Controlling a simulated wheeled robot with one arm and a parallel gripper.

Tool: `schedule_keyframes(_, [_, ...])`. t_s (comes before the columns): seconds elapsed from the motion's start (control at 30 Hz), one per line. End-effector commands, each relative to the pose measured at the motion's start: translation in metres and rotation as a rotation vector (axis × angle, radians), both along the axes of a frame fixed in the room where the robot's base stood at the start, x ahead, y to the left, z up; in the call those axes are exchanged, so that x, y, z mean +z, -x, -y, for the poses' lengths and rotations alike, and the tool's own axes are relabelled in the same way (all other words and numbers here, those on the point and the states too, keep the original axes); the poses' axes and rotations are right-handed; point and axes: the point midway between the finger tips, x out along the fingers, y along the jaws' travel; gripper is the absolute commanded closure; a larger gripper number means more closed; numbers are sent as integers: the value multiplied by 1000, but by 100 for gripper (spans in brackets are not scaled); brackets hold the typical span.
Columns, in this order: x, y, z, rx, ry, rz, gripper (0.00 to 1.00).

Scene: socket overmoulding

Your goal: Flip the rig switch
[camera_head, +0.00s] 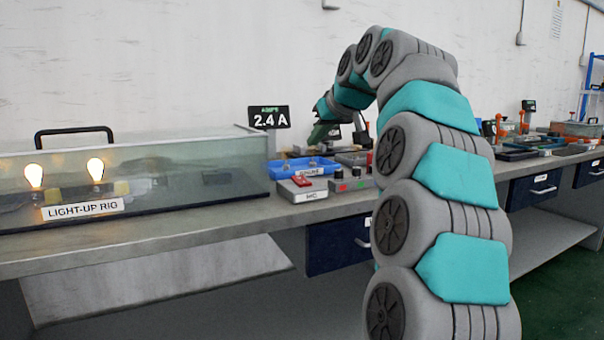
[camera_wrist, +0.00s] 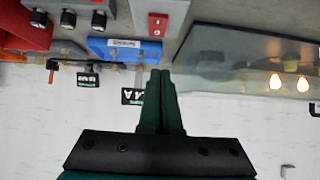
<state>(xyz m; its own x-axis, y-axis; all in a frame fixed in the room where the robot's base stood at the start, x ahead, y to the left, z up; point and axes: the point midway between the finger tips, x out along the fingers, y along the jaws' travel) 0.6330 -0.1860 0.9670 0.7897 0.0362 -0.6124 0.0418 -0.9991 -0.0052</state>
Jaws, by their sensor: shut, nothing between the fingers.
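The rig switch is a red rocker (camera_head: 302,181) on a grey box (camera_head: 312,195) at the bench's front edge. In the upside-down wrist view the red rocker (camera_wrist: 158,25) lies beyond my fingertips. The light-up rig (camera_head: 200,165) is a long glass case on the left with two bulbs (camera_head: 95,169) glowing; the lit bulbs (camera_wrist: 288,83) also show in the wrist view. An ammeter display (camera_head: 268,117) reads 2.4 A. My gripper (camera_head: 314,140) is behind and above the switch box, apart from it. In the wrist view its dark green fingers (camera_wrist: 160,73) are together and empty.
The rig's glass case ends just to the left. Further right are more tools and trays (camera_head: 525,145) on the bench.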

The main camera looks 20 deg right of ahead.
Motion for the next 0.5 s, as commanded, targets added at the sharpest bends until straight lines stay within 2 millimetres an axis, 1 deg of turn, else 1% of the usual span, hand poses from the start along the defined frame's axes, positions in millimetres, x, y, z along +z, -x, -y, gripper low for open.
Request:
schedule_keyframes(0.03, [2, -1, 4, -4, 3, 8, 100])
schedule_keyframes(0.13, [4, -2, 7, -7, 5, 14, 100])
schedule_keyframes(0.5, [3, -3, 6, -7, 5, 13, 100])
